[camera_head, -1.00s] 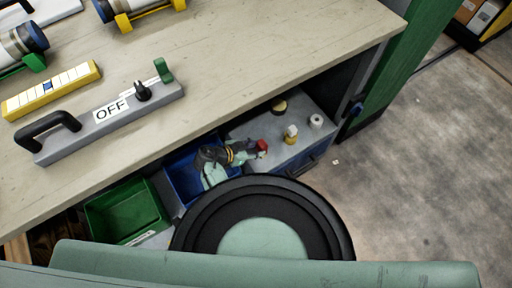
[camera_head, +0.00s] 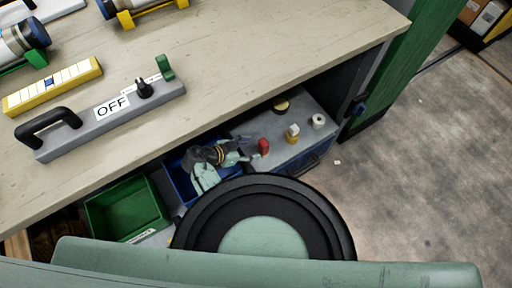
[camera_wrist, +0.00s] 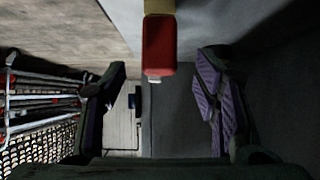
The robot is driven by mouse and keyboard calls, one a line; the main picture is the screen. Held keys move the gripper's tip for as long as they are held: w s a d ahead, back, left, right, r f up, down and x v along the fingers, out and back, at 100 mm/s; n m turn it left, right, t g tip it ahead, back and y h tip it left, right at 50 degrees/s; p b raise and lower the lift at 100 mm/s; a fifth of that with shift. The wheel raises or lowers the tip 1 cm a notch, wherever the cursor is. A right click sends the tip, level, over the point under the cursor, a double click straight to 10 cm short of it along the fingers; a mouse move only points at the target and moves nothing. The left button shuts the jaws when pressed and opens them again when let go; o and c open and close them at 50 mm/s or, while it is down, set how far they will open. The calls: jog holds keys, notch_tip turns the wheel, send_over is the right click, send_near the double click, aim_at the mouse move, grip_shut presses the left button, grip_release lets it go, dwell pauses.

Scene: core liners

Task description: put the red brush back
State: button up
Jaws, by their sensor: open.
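The red brush (camera_head: 263,146) stands on the grey surface under the bench, beside a yellow item with a white top. In the wrist view the red brush (camera_wrist: 159,45) shows ahead of the jaws, with a yellow block behind it. My gripper (camera_head: 246,158) is just left of the brush, over the blue bin. In the wrist view my gripper (camera_wrist: 160,92) has its two fingers wide apart with nothing between them. The brush is apart from the fingers, and its lower details are too small to tell.
On the grey surface stand a yellow item (camera_head: 292,134), a white roll-like item (camera_head: 318,121) and a dark round item with a yellowish top (camera_head: 281,106). A blue bin (camera_head: 180,182) and a green bin (camera_head: 122,210) are to the left. The bench top (camera_head: 270,60) overhangs behind.

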jog(key=v, duration=0.7)
jog(key=shift+b, duration=0.45)
jog(key=shift+s+a, duration=0.15)
